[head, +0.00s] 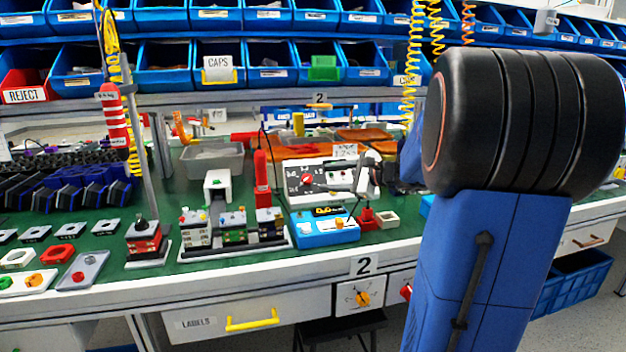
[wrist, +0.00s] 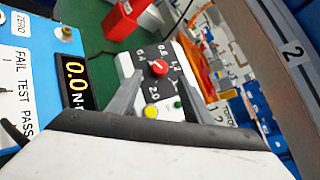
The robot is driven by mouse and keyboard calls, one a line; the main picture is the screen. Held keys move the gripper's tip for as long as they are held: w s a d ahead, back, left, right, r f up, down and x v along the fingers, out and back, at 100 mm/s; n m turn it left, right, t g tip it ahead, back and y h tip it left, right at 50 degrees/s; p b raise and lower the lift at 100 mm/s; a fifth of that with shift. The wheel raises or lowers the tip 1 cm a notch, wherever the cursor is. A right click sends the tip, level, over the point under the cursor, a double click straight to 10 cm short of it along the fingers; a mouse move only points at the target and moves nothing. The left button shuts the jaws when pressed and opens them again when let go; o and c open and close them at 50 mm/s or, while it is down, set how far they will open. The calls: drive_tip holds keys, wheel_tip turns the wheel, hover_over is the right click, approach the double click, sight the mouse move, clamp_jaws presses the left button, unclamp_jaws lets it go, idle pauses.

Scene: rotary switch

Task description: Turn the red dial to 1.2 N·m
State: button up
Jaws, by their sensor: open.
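The red dial (wrist: 159,68) sits on a dark panel (wrist: 150,88) marked 0.4, 0.8, 1.2 and 2.0 in the wrist view. The pointer setting is too small to read surely. My gripper (wrist: 158,76) is open, its two grey fingers reaching toward the panel. The dial shows between the fingertips, and I cannot tell whether they touch it. In the head view my gripper (head: 345,187) is in front of the white-framed panel (head: 300,205) and hides part of it. A blue tester (head: 322,238) stands in front; its display (wrist: 75,80) reads 0.0.
A yellow button (wrist: 151,111) and a green button (wrist: 176,104) sit below the dial. A red block (head: 367,219) stands right of the tester. Blue bins (head: 165,62) line the back.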

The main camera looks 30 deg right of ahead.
sight(308, 179)
drive_tip(key=x, duration=0.7)
drive_tip(key=shift+w+a+f, duration=0.1)
drive_tip(key=shift+w+f, duration=0.05)
drive_tip(key=shift+w, duration=0.05)
drive_tip(key=shift+c, duration=0.7)
drive_tip(key=c, duration=0.9)
